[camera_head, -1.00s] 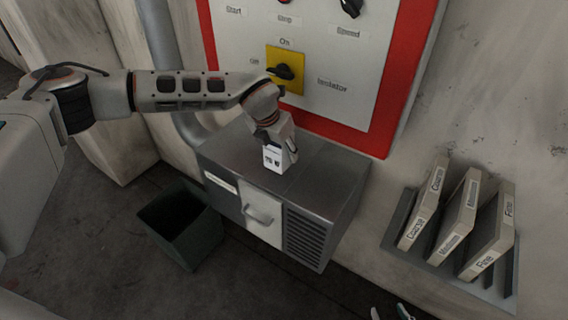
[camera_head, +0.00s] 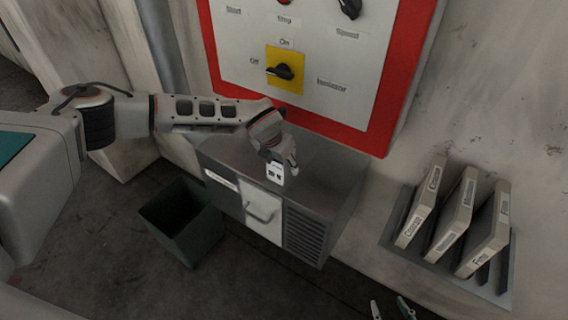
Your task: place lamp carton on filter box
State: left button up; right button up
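The lamp carton (camera_head: 276,173) is small and white with dark marks on its front. It is at the top of the grey metal filter box (camera_head: 325,185), near the middle of its front edge. My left gripper (camera_head: 284,158) reaches it from above and is shut on it; part of the gripper is hidden. I cannot tell whether the carton touches the box top or hangs just above it. The filter box has a pale front door with a handle and side louvres. Only the fingertips of my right gripper (camera_head: 390,308) show at the bottom edge, apart and empty.
A red-framed control panel (camera_head: 383,110) with a yellow isolator switch is on the wall behind the filter box. A dark open bin (camera_head: 205,237) stands on the floor at left. A rack (camera_head: 400,215) at right holds labelled upright panels. The box top right of the carton is clear.

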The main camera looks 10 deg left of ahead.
pick_arm(q)
jog(key=o, duration=0.9)
jog(key=shift+f, duration=0.1)
jog(key=shift+o, duration=1.1)
jog(key=shift+r, duration=0.45)
jog(key=v, duration=1.1)
jog(key=shift+s+r+b, duration=0.15)
jog(key=shift+r+b, duration=0.05)
jog(key=shift+b, duration=0.15)
